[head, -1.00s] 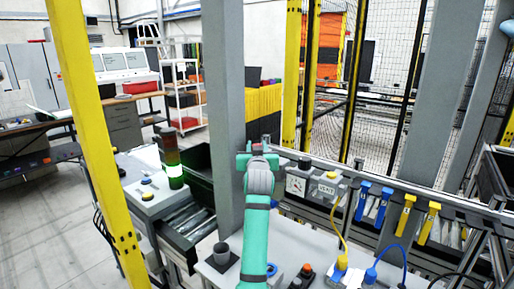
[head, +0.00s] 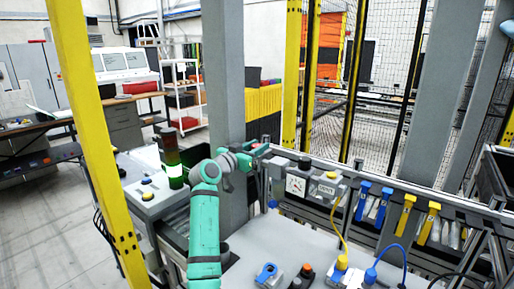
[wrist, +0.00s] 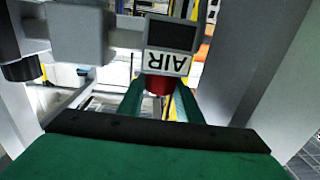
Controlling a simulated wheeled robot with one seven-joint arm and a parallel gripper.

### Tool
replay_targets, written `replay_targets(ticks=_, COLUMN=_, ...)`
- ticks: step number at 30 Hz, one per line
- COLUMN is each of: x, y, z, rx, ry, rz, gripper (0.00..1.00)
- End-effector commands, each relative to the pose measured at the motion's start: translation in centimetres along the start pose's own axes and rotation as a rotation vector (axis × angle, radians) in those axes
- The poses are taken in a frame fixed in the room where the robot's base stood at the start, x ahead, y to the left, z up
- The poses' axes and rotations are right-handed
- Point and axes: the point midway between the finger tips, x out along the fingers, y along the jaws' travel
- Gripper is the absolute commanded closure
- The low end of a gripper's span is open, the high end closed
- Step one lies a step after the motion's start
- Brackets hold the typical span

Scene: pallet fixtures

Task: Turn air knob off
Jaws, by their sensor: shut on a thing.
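The air knob (wrist: 157,85) is red and shows in the wrist view just below a white AIR label (wrist: 166,63), which appears upside down. My gripper (wrist: 158,95) has one green finger on each side of the knob and is shut on it. In the head view my gripper (head: 260,149) reaches past the right side of the grey post, and the knob cannot be made out there. The knob's turn angle is not clear.
A grey post (head: 231,80) stands close beside my gripper. To the right are a gauge box (head: 297,186) marked VENT and a rail with blue handles (head: 375,202) and yellow handles (head: 428,222). A grey table (head: 275,240) lies below. A yellow post (head: 90,130) stands at left.

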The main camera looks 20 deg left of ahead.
Motion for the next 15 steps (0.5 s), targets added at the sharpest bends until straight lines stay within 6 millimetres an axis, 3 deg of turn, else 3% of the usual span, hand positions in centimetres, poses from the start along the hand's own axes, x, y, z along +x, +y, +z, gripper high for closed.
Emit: replay_targets(ticks=15, x=0.06, y=0.06, z=0.24, rx=-0.002, ry=-0.004, rz=0.06, gripper=0.91)
